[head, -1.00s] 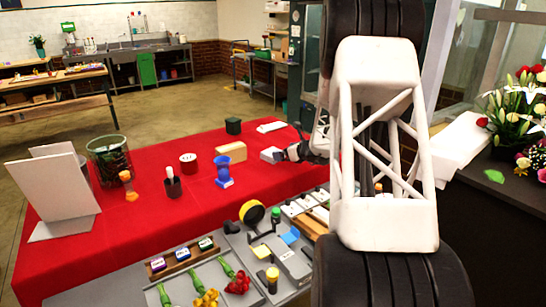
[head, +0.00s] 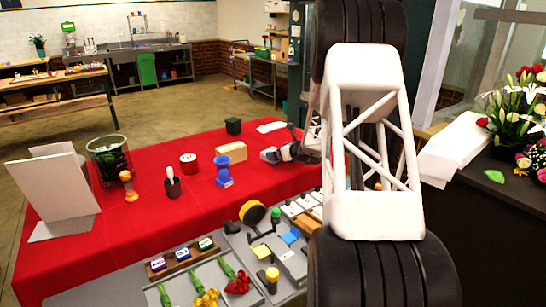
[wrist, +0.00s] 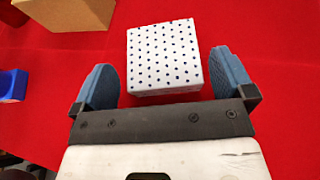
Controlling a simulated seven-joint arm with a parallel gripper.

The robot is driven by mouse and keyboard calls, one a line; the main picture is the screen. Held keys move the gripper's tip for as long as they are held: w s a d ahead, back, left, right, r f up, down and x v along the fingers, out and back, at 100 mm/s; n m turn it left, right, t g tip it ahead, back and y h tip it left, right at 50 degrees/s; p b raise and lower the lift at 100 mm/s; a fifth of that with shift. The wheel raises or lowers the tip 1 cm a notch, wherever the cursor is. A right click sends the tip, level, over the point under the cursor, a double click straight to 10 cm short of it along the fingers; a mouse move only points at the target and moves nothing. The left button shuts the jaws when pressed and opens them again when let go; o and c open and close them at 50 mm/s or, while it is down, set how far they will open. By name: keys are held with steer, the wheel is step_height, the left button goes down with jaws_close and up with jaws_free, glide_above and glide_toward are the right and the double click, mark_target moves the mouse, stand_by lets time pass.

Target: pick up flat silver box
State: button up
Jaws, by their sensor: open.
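A white box with a pattern of dark blue dots (wrist: 164,55) lies on the red cloth between my fingers in the wrist view. In the head view it is a small pale grey box (head: 269,155), partly covered by my gripper. My gripper (wrist: 165,85) is open, with one blue finger on each side of the box's near end and red cloth showing in the gaps. In the head view my gripper (head: 288,152) is just right of the box. A flat whitish item (head: 271,126) lies farther back; I cannot tell whether it is silver.
The cloth right of the dotted box is clear in the wrist view.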

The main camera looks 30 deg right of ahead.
steer(key=shift+x, duration=1.85)
steer(key=shift+d+r, duration=0.1)
steer(key=c, duration=0.8)
steer(key=shift+r, duration=0.15)
steer(key=shift+r, duration=1.55)
steer(key=shift+s+r, duration=0.15)
steer(key=shift+s, duration=0.1)
steer(key=s+a, duration=0.2)
steer(key=s, duration=0.2)
steer(key=s+a, duration=0.3)
steer(key=s, duration=0.2)
steer(key=s+a+r, duration=0.1)
steer(key=s+a, duration=0.1)
steer(key=s, duration=0.2)
steer(key=shift+s+a+r, duration=0.15)
steer(key=shift+s+a, duration=0.05)
steer(key=shift+s, duration=0.15)
